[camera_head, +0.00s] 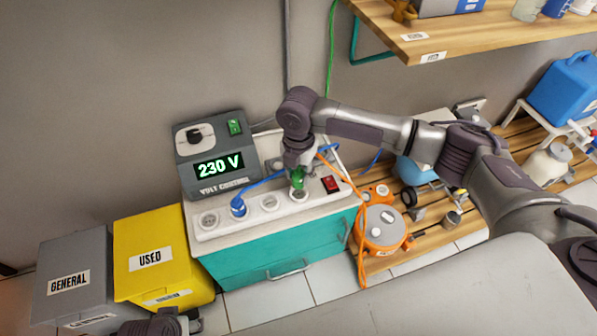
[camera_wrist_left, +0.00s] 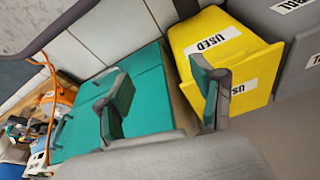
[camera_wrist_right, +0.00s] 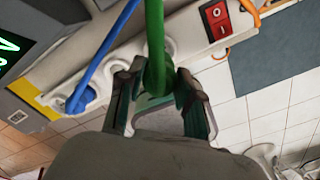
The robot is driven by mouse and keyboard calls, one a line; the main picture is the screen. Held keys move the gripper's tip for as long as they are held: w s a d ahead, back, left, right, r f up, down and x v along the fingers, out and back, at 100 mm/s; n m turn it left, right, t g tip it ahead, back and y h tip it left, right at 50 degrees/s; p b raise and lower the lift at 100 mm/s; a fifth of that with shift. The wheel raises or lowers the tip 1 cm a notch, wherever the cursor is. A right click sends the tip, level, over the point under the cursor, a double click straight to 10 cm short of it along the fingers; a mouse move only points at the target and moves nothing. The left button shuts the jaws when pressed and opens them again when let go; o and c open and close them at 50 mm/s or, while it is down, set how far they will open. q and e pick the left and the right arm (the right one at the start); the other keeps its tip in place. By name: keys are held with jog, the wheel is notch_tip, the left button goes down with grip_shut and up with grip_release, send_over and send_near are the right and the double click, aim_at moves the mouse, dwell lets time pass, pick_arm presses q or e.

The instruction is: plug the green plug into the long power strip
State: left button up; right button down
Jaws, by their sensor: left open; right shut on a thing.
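The long white power strip (camera_head: 222,233) lies along the front of the teal cabinet's top, with a row of round sockets and a red switch (camera_head: 331,184) at its right end. My right gripper (camera_head: 298,172) points down over the rightmost socket (camera_head: 299,195), shut on the green plug (camera_head: 297,180). In the right wrist view the green plug and cord (camera_wrist_right: 155,45) stand between the fingers. The fingers and my wrist hide the plug's lower end, so I cannot tell whether it is in the socket. My left gripper (camera_wrist_left: 162,105) is open and empty, near the cabinet and yellow bin.
A blue plug (camera_head: 238,207) sits in a socket left of the green one. A voltage unit (camera_head: 212,150) reading 230 V stands behind. An orange cord (camera_head: 345,178) runs past the strip's right end to an orange reel (camera_head: 382,228). Yellow (camera_head: 160,255) and grey bins (camera_head: 75,275) stand left.

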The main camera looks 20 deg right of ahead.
aim_at(299, 184)
notch_tip(299, 184, down, 2)
jog(key=b, duration=0.2)
jog(key=shift+f+b, duration=0.15)
jog(key=shift+b, duration=0.15)
jog(key=shift+f+b, duration=0.3)
jog(key=shift+b, duration=0.15)
pick_arm(q)
jog(key=v, duration=0.8)
jog(key=shift+w+t, duration=0.2)
jog(key=shift+t, duration=0.1)
pick_arm(e)
jog(key=shift+f, duration=0.1)
pick_arm(q)
jog(key=shift+w+t+b, duration=0.4)
jog(key=shift+w+b, duration=0.1)
jog(key=shift+w, duration=0.15)
pick_arm(e)
jog(key=shift+f, duration=1)
jog(key=c, duration=0.7)
grip_release()
